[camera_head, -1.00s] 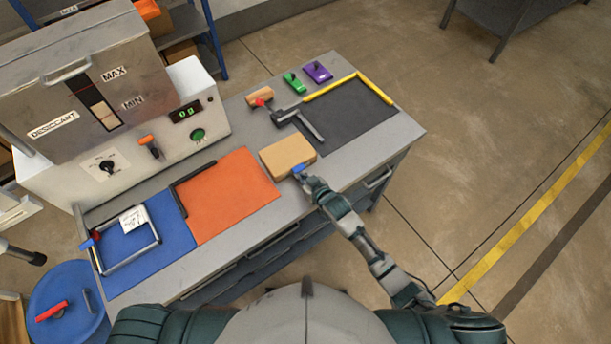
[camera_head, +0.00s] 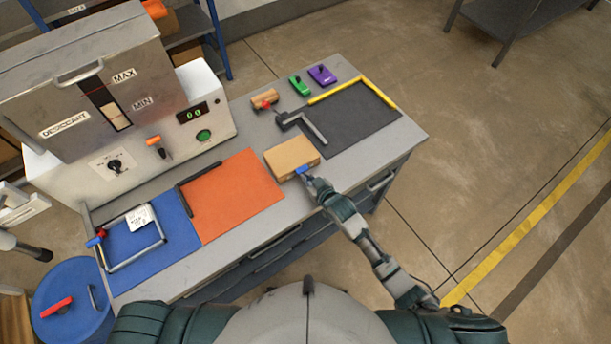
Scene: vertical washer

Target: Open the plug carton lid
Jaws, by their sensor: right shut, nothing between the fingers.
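The carton (camera_head: 292,157) is a small tan box on the grey workbench, between the orange mat and the dark mat. Its top looks flat and closed. A small blue piece (camera_head: 302,170) shows at its near edge; I cannot tell whether it belongs to the carton or the gripper. My right gripper (camera_head: 306,178) is shut and empty at the carton's near right side, close to the blue piece. Whether it touches the carton is too small to tell.
The workbench (camera_head: 240,226) carries an orange mat (camera_head: 235,196), a blue mat (camera_head: 178,225) and a dark mat (camera_head: 350,125) with yellow edging. A grey angled tool (camera_head: 305,124) lies behind the carton. The desiccant machine (camera_head: 110,150) stands at left.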

